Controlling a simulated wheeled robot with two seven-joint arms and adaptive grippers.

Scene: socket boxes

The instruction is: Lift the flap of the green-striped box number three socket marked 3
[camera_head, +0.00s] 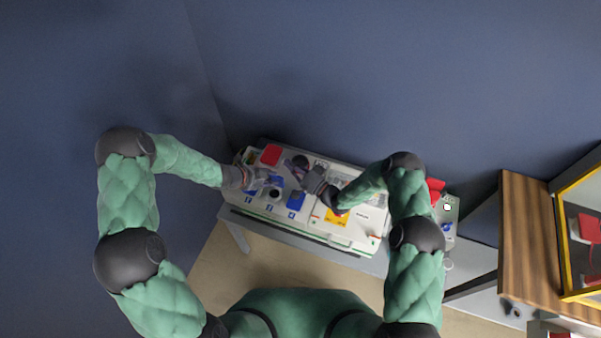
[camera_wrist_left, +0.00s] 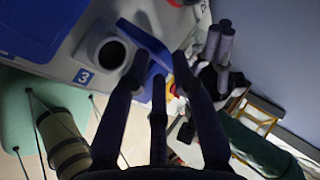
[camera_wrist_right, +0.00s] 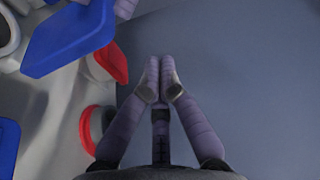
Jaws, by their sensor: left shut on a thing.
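The round dark socket (camera_wrist_left: 113,50) beside the blue label marked 3 (camera_wrist_left: 84,76) is open in the left wrist view. Its blue flap (camera_wrist_left: 143,38) stands raised at the edge of the socket. My left gripper (camera_wrist_left: 160,65) is shut on this flap. In the head view, my left gripper (camera_head: 264,179) is over the left part of the panel, and an open socket (camera_head: 275,194) shows just below it. My right gripper (camera_wrist_right: 160,68) has its fingertips together, with nothing between them. In the head view, it (camera_head: 312,181) is over the panel's middle.
The white panel (camera_head: 365,240) lies on a grey table against the blue wall. A red flap (camera_head: 271,154) and a shut blue flap (camera_head: 296,200) lie near my left gripper. A blue flap (camera_wrist_right: 68,38) and red part (camera_wrist_right: 113,62) are left of my right fingers. A wooden cabinet (camera_head: 530,235) stands right.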

